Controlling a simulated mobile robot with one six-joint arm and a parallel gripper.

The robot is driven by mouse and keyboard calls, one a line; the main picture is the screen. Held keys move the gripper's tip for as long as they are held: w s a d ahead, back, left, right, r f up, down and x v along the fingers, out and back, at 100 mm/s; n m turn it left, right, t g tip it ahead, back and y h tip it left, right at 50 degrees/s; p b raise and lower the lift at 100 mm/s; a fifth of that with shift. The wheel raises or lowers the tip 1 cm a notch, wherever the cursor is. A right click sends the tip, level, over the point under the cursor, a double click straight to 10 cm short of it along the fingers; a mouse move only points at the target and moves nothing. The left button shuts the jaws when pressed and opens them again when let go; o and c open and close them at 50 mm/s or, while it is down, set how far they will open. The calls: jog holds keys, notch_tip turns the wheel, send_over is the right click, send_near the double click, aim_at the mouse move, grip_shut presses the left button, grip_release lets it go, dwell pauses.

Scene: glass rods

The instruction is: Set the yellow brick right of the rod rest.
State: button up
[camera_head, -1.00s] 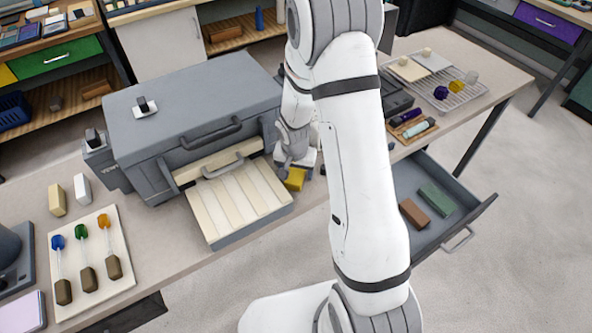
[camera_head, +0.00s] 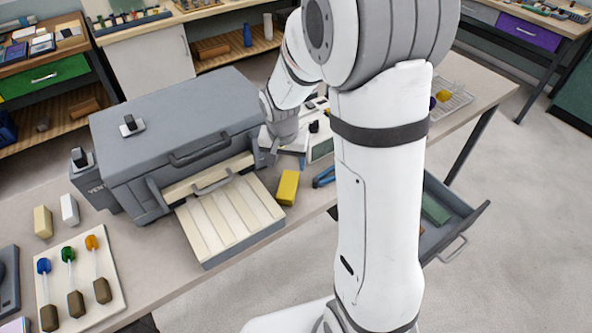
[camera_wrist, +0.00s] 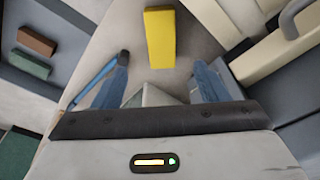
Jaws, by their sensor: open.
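The yellow brick (camera_head: 288,187) is on the table just right of the pulled-out cream-slatted tray of the grey kiln. The wrist view shows the brick (camera_wrist: 160,38) ahead of my fingers, with a gap between. My gripper (camera_head: 287,158) is behind the brick in the head view, apart from it. In the wrist view my gripper (camera_wrist: 162,85) has its fingers wide apart with nothing between them. I cannot tell for sure which thing is the rod rest. A cream board (camera_head: 113,301) at front left holds three rods with blue, green and orange tips.
The grey kiln (camera_head: 170,105) stands left of my gripper, its slatted tray (camera_head: 215,262) sticking out. A blue-handled tool (camera_head: 324,178) lies right of the brick. The open drawer (camera_head: 468,215) holds a green block (camera_head: 435,211). My arm hides much of the right side of the table.

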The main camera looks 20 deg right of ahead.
jog(key=s+r+n+t, duration=0.1)
jog(key=s+r+n, duration=0.1)
jog(key=s+r, duration=0.5)
jog(key=s+d+r+n, duration=0.1)
jog(key=s+r+n, duration=0.2)
jog(key=s+r, duration=0.5)
jog(key=s, duration=0.5)
jog(key=shift+t+y, duration=0.4)
jog(key=shift+d, duration=0.15)
